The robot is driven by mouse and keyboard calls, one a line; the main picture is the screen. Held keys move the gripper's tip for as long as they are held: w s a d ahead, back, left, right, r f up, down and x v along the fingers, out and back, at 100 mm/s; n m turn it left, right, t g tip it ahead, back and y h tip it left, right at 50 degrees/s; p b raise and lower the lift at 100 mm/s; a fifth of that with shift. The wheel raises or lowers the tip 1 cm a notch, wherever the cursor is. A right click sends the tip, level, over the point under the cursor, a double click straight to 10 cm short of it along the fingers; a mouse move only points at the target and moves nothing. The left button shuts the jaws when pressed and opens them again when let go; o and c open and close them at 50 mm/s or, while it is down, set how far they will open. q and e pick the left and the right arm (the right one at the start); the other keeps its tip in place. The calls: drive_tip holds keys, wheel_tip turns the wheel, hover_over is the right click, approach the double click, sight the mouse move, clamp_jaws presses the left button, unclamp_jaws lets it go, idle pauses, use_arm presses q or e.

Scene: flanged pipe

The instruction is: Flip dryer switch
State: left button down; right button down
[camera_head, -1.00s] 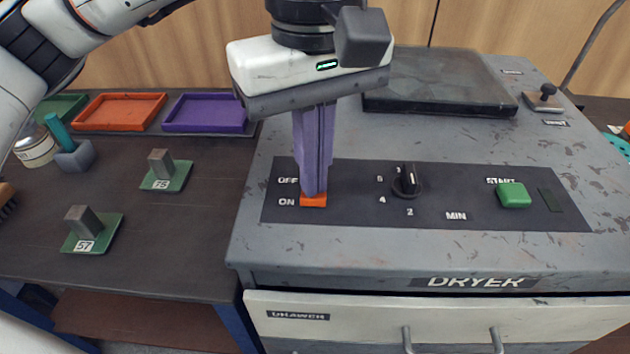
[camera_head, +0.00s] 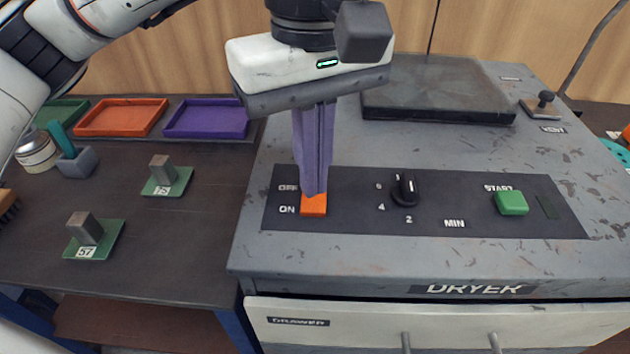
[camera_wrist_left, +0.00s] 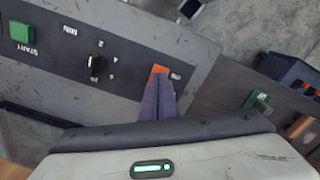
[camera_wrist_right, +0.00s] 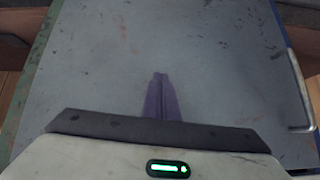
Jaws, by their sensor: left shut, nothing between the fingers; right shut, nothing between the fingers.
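The dryer (camera_head: 400,262) has a dark control panel (camera_head: 352,217) on its top. The orange switch (camera_head: 314,207) is at the panel's left end, beside the OFF and ON labels. My left gripper (camera_head: 314,192) is shut and empty, pointing down with its purple fingertips at the switch's upper part; they look to touch it. In the left wrist view the orange switch (camera_wrist_left: 160,69) shows just beyond the fingertips (camera_wrist_left: 158,80), which hide part of it. My right gripper (camera_wrist_right: 160,78) is shut and empty in the right wrist view, facing a plain grey surface. It is not in the head view.
A black dial (camera_head: 405,188) and a green START button (camera_head: 512,203) sit further right on the panel. A dark plate (camera_head: 437,90) lies behind. Orange (camera_head: 122,116) and purple (camera_head: 207,117) trays and numbered weights stand on the left table.

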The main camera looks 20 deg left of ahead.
sight(314, 205)
use_arm(q)
wheel_tip(314, 205, up, 5)
drive_tip(key=p, duration=0.3)
idle(0.6)
